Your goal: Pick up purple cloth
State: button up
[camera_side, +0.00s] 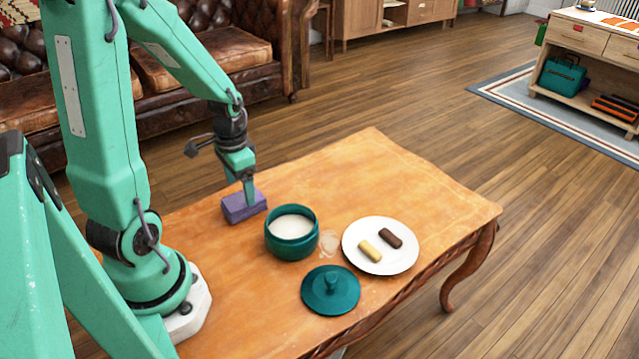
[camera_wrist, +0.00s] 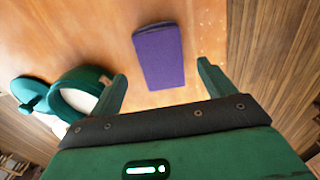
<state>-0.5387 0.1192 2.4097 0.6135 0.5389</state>
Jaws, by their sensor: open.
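The purple cloth (camera_side: 238,209) is a folded block lying on the wooden table, left of the teal pot. In the wrist view the purple cloth (camera_wrist: 159,57) lies flat ahead of the fingers, a little left of the middle of the gap between them. My gripper (camera_side: 249,193) is at the cloth in the side view, its visible finger overlapping the cloth's right part. In the wrist view my gripper (camera_wrist: 160,78) is open and empty, with one finger on each side of the view. Whether a finger touches the cloth cannot be told.
A teal pot (camera_side: 291,250) of white contents stands close right of the cloth. Its lid (camera_side: 331,308) lies in front, and a white plate (camera_side: 404,258) holds two small bars. A pale spill (camera_side: 328,243) lies between pot and plate. The table's far right area (camera_side: 400,180) is clear.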

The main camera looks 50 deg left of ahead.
aim_at(243, 199)
jog(key=shift+w+a+f, duration=0.1)
jog(key=shift+f, duration=2.5)
jog(key=c, duration=1.1)
jog(key=shift+o, duration=0.2)
jog(key=shift+r, duration=0.2)
jog(key=shift+r, duration=0.75)
notch_tip(243, 199, up, 2)
jog(key=shift+r, duration=0.2)
jog(key=d+r, duration=0.2)
jog(key=d, duration=0.2)
jog(key=d+r, duration=0.2)
jog(key=d, duration=0.1)
jog(key=d+r, duration=0.2)
jog(key=d, duration=0.2)
jog(key=shift+d+r, duration=0.35)
